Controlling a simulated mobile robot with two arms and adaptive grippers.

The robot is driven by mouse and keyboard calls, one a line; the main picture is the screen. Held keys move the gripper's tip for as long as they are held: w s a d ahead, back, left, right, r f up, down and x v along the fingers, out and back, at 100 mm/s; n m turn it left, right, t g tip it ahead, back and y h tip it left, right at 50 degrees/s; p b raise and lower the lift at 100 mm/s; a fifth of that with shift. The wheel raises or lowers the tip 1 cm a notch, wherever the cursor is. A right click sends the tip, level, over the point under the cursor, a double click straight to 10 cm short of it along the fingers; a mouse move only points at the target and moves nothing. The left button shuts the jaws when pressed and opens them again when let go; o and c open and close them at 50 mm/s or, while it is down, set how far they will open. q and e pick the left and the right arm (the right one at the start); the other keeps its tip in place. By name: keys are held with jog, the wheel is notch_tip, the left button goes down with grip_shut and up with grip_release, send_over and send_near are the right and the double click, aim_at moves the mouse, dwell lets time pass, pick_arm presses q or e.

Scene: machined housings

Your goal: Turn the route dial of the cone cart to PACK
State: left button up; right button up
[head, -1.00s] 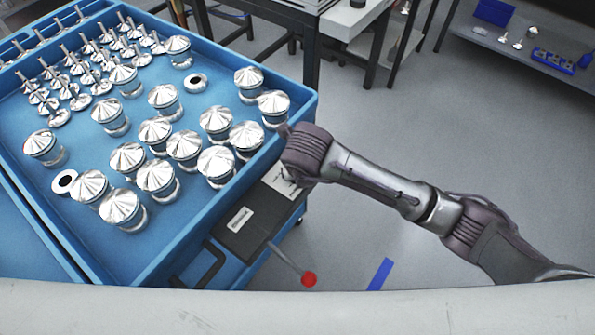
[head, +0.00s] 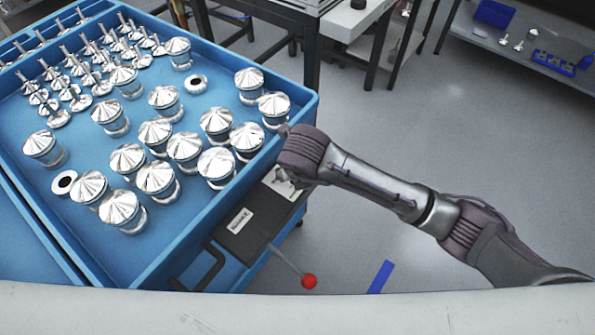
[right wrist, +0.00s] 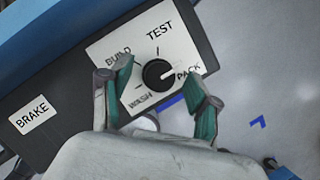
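The cone cart (head: 309,107) is a blue tray cart with a dark control box (head: 246,222) on its near side. In the right wrist view, the black round route dial (right wrist: 158,74) sits on a white plate marked BUILD, TEST, PACK and WASH. A pale mark on the dial points right, toward PACK (right wrist: 188,74). My right gripper (right wrist: 160,68) is open, with its green-padded fingers apart on either side of the dial. A gap shows between the dial and each finger. In the head view my right wrist hides the dial. My left gripper is out of view.
Shiny cones (head: 217,166) and stemmed metal parts stand in the tray. A lever with a red knob (head: 309,281) projects from the box, near a BRAKE label (right wrist: 33,115). A dark handle (head: 205,268) is beside it.

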jog(key=shift+r, duration=0.1)
jog(key=v, duration=1.1)
jog(key=shift+s+r, duration=0.25)
jog(key=shift+r, duration=0.1)
